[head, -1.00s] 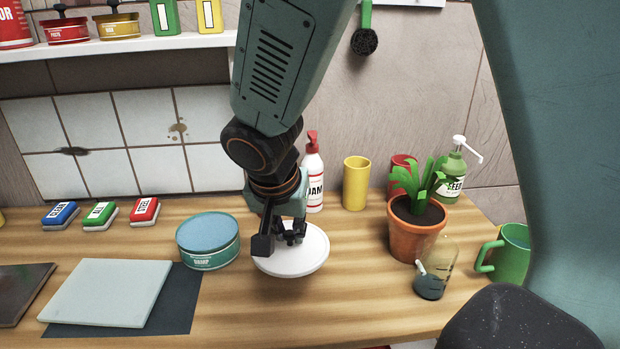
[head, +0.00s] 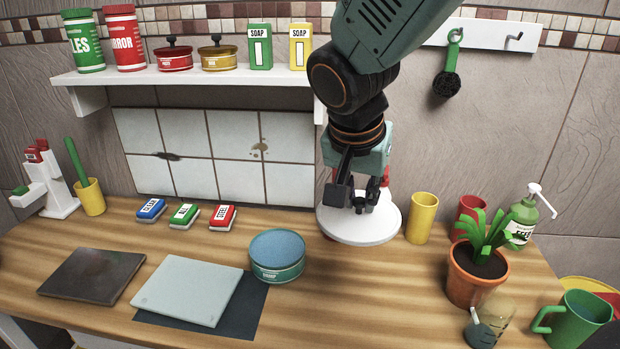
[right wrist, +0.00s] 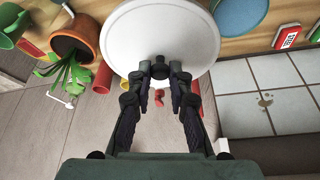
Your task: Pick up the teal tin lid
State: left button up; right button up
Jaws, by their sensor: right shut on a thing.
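My right gripper (head: 360,202) is shut on a round white lid (head: 335,227) by its middle and holds it level above the table. In the right wrist view the fingers (right wrist: 160,76) close at a dark knob at the centre of the white lid (right wrist: 160,30). The teal tin (head: 277,268) stands upright on the table, left of the held lid, with a flat blue top surface inside its rim. The tin also shows at the top of the right wrist view (right wrist: 240,14). The held lid looks white, not teal. My left gripper is out of view.
A yellow cup (head: 421,218), a potted plant (head: 476,275), a glass bottle (head: 490,322) and a green mug (head: 578,318) stand to the right. Small boxes (head: 184,215) and slate tiles (head: 187,290) lie left. A shelf (head: 200,77) with tins hangs behind.

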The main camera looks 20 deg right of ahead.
aim_at(358, 201)
jog(key=shift+r+p, duration=1.65)
jog(key=shift+r, duration=0.25)
jog(key=shift+a, duration=0.1)
